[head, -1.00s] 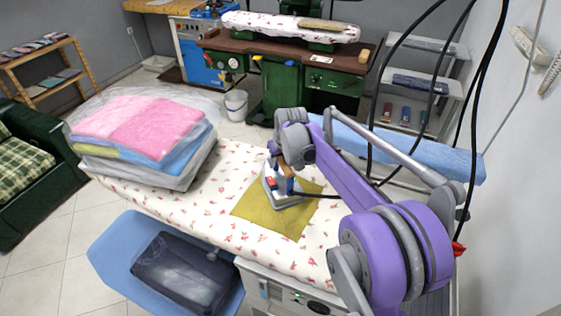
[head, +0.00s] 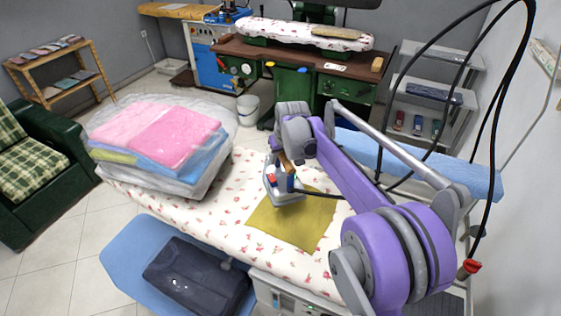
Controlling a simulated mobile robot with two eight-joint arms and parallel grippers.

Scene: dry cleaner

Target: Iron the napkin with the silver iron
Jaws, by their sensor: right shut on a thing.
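The silver iron (head: 271,186), with blue and red parts and a brown handle, is at the far-left edge of the yellow napkin (head: 290,225). The napkin lies flat on the floral ironing board (head: 215,212). The iron covers part of the napkin's far-left side. I cannot tell whether its soleplate touches the cloth or is slightly above it. My right gripper (head: 286,160) is shut on the iron's handle from above; its fingertips are partly hidden. My left gripper is not in view.
A bagged stack of folded pink, blue and yellow cloths (head: 160,145) stands on the board's left end. A dark folded item (head: 197,278) lies on a blue shelf below. Black cables hang at the right. The board's near-left surface is clear.

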